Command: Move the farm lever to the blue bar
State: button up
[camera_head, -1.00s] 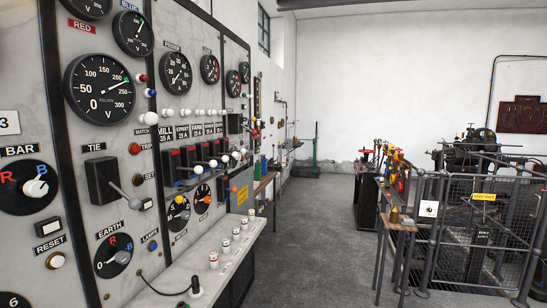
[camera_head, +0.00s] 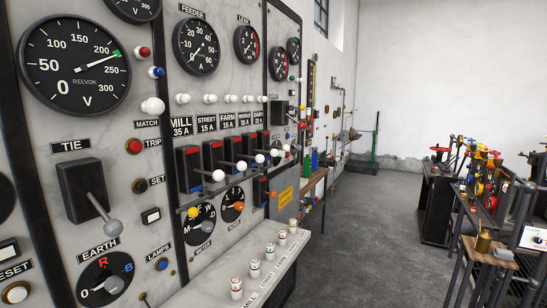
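The row of black switch boxes sits on the marble switchboard under the name plates. The FARM plate (camera_head: 228,121) reads 15 A. The farm lever (camera_head: 260,158) appears to be the third in the row, a rod with a pale ball end sticking out from its black box (camera_head: 233,149). It stands roughly straight out, between a red mark at the top of the box and the lower end. A small bluish mark shows low on the nearest box (camera_head: 195,187); the farm box's lower end is too small to read clearly. My gripper is not in view.
The mill lever (camera_head: 218,176) and street lever (camera_head: 242,165) stick out in front of the farm lever. A sloping desk (camera_head: 215,280) with several labelled pegs juts out below. Grey floor (camera_head: 350,240) is clear to the right, before the railed machinery (camera_head: 500,220).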

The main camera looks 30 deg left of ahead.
aim_at(260, 158)
jog(key=u, duration=0.3)
jog(key=i, duration=0.8)
jog(key=u, duration=0.5)
